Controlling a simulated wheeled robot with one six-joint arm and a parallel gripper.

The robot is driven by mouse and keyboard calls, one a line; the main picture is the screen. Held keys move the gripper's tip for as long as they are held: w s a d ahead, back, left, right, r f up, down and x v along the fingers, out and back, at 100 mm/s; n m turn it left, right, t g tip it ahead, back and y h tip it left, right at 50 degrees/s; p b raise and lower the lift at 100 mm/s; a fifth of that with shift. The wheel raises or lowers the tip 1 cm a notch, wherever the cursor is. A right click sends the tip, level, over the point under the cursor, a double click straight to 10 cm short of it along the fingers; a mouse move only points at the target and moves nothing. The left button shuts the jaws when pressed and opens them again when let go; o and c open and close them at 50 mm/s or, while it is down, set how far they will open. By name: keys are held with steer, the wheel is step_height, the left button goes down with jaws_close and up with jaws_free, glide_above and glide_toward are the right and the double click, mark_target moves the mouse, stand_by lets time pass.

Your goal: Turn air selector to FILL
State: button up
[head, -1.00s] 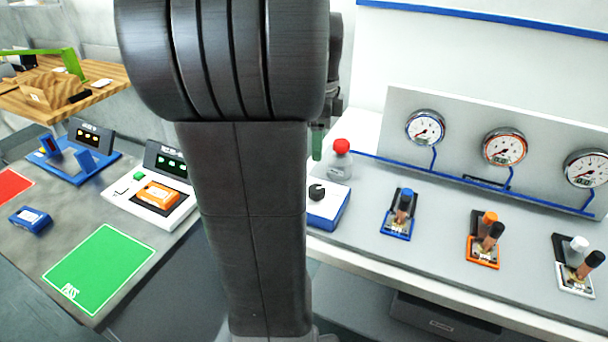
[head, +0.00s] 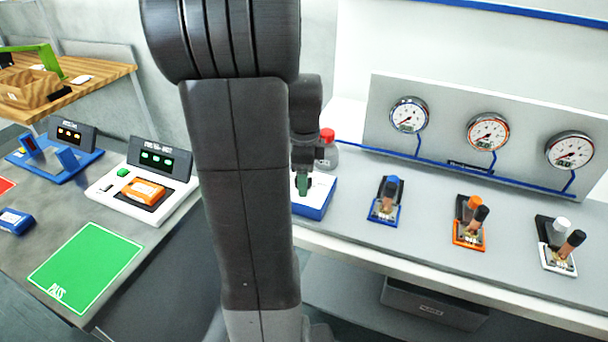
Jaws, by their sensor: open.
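A white-topped box with blue sides (head: 318,203) stands at the left end of the grey bench, beside my arm. It appears to be the air selector; its black knob, visible earlier, is now hidden behind my gripper. No FILL mark can be read. My gripper (head: 302,186) points down over the box top, with a green part showing at its tip. Its fingers are open; the gap between them and any contact with the knob cannot be made out. My arm covers the left part of the box.
A red-capped bottle (head: 327,155) stands just behind the box. To the right are blue (head: 384,201), orange (head: 470,221) and white (head: 556,245) lever valves, below three gauges on a panel (head: 440,150). Bare bench lies between box and blue valve.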

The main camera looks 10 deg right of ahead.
steer(key=c, duration=1)
steer(key=shift+n, duration=0.3)
steer(key=n, duration=0.3)
steer(key=shift+p, duration=0.4)
steer(key=n, duration=0.5)
steer(key=shift+w+p, duration=0.1)
steer(key=shift+p, duration=0.25)
steer(key=n, duration=0.9)
steer(key=shift+a+p, duration=0.1)
steer(key=shift+p, duration=0.3)
steer(key=shift+n, duration=0.3)
